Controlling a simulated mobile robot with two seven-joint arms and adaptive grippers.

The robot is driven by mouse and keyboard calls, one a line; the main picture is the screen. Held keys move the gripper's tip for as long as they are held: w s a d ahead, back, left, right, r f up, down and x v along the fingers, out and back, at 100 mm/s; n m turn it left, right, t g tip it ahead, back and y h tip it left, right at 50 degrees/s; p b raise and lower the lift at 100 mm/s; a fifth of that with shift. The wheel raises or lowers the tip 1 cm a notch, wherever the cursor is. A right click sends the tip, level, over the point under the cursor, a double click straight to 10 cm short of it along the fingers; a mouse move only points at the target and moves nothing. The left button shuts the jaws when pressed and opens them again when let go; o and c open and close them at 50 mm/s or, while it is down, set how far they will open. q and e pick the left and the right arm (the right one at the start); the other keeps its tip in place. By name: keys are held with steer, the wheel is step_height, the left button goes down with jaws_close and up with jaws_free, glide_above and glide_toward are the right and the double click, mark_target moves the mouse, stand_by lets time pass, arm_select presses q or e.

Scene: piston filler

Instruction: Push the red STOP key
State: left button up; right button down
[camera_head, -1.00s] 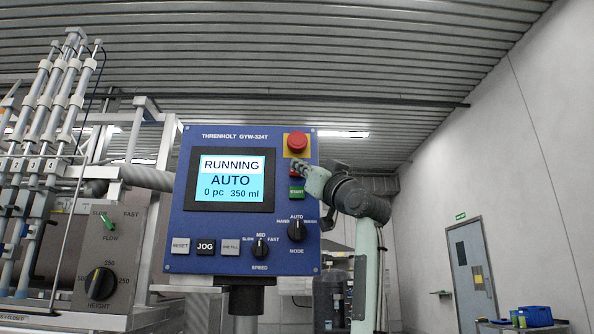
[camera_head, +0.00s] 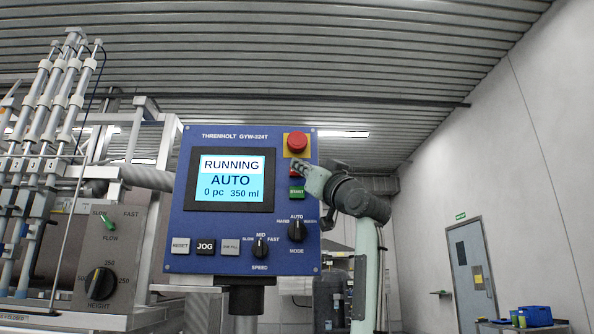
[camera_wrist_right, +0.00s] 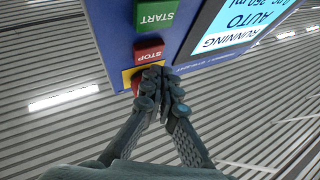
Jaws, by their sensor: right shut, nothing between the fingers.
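The red STOP key (camera_wrist_right: 148,53) is on the blue control panel (camera_head: 222,232), between the green START key (camera_wrist_right: 155,20) and the yellow plate of the red mushroom button. In the head view, the STOP key (camera_head: 294,173) is mostly hidden by my gripper. My right gripper (camera_wrist_right: 164,73) is shut and empty. Its fingertips lie over the lower edge of the STOP key in the wrist view; I cannot tell whether they touch it. The panel screen (camera_head: 231,179) reads RUNNING, AUTO. My left gripper is out of view.
The red mushroom button (camera_head: 297,143) sits just above the STOP key, close to my fingers. The MODE knob (camera_head: 297,231) and SPEED knob (camera_head: 260,247) are lower on the panel. Filler tubes stand at the left.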

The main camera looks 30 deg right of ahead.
steer(key=shift+w, duration=0.15)
steer(key=shift+w+d, duration=0.2)
steer(key=shift+w+d, duration=0.25)
steer(key=shift+w, duration=0.15)
stand_by(0.8)
stand_by(0.4)
steer(key=shift+s+a+b, duration=0.35)
steer(key=shift+s+a, duration=0.1)
steer(key=shift+s, duration=0.25)
steer(key=s+a, duration=0.1)
steer(key=s+b, duration=0.1)
steer(key=s, duration=0.1)
steer(key=s+a, duration=0.1)
steer(key=shift+s+a+b, duration=0.15)
steer(key=shift+a+b, duration=0.15)
steer(key=shift+a, duration=0.05)
